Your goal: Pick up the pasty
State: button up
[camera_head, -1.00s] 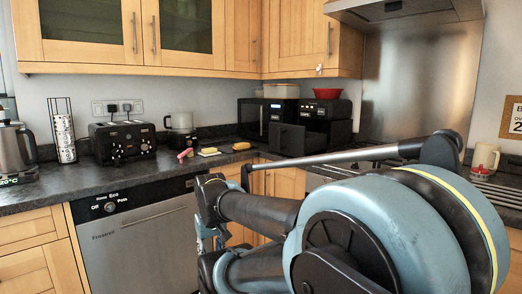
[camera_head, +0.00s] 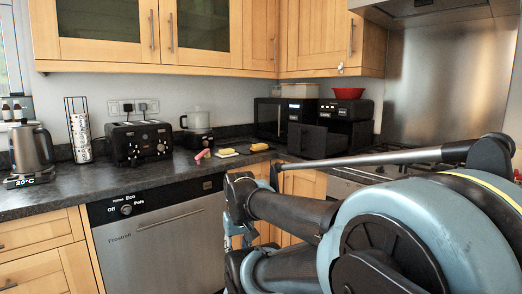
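A golden-brown oval item (camera_head: 259,147), which looks like the pasty, lies on the dark worktop near the corner, to the right of a yellow-and-white block. My arm reaches in from the right of the view, in front of the cabinets. Its end, with my gripper (camera_head: 238,238), is low in front of the dishwasher's right edge, below the worktop and on the camera's side of the pasty. The fingers are small and partly hidden by my arm links, so I cannot tell whether they are open or shut. The pasty is clear of the gripper.
A pink item (camera_head: 202,154) and the yellow-and-white block (camera_head: 227,152) lie left of the pasty. A black toaster (camera_head: 139,143), a kettle (camera_head: 32,150) and a pot-like appliance (camera_head: 197,130) stand further left. Black appliances (camera_head: 318,140) stand right. The worktop (camera_head: 100,182) front is clear.

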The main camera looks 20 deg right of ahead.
aim_at(256, 147)
jog(key=i, duration=0.85)
jog(key=u, duration=0.05)
